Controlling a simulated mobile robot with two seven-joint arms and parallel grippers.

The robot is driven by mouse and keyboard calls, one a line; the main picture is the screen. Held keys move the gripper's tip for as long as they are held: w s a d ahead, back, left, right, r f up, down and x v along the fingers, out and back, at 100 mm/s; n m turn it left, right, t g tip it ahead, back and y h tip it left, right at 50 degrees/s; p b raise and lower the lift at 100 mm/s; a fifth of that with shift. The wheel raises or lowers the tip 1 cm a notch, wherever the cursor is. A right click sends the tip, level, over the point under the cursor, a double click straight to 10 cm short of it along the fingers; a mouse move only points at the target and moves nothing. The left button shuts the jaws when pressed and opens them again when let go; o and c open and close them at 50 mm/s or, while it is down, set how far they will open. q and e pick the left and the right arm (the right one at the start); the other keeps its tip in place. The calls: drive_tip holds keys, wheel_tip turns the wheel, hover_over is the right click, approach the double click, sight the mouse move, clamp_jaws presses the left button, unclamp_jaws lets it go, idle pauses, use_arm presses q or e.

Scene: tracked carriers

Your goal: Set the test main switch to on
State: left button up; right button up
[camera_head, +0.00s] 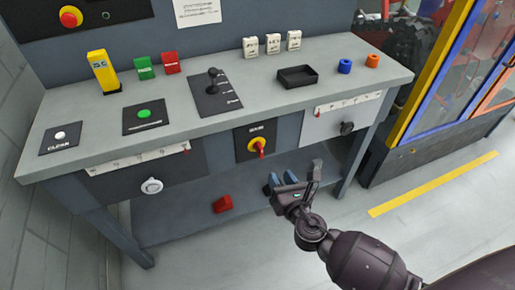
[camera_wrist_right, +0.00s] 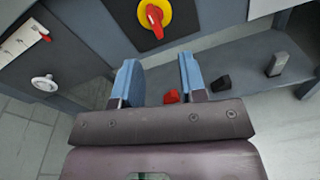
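The main switch (camera_head: 257,146) is a yellow disc with a red handle on a black plate, set in the bench's front face. Its handle points roughly downward in the head view. It also shows at the top of the wrist view (camera_wrist_right: 155,14). My right gripper (camera_head: 293,181) is below and to the right of the switch in the head view, apart from it. In the wrist view its two blue-padded fingers (camera_wrist_right: 158,76) are spread with nothing between them, and the switch lies beyond the fingertips. My left gripper is not in view.
The bench top (camera_head: 305,110) holds colored blocks, a black tray (camera_head: 297,77) and a lever plate (camera_head: 215,93). A white knob (camera_head: 152,186) and a black knob (camera_head: 347,128) flank the switch. A red block (camera_head: 222,204) lies on the lower shelf. A glazed cabinet (camera_head: 440,90) stands right.

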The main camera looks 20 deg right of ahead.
sight(262, 149)
drive_tip(key=w+n, duration=0.1)
drive_tip(key=w, duration=0.2)
drive_tip(key=w+n+b, duration=0.1)
drive_tip(key=w, duration=0.3)
drive_tip(key=w+a, duration=0.1)
drive_tip(key=w, duration=0.3)
drive_tip(key=shift+w+r+n+t+y+b, duration=0.1)
drive_tip(key=shift+r+n+t+y+b, duration=0.1)
drive_tip(key=shift+n+t+y+b, duration=0.15)
drive_tip(key=shift+w+a, duration=0.1)
drive_tip(key=shift+w, duration=0.5)
drive_tip(key=shift+r, duration=0.1)
clamp_jaws()
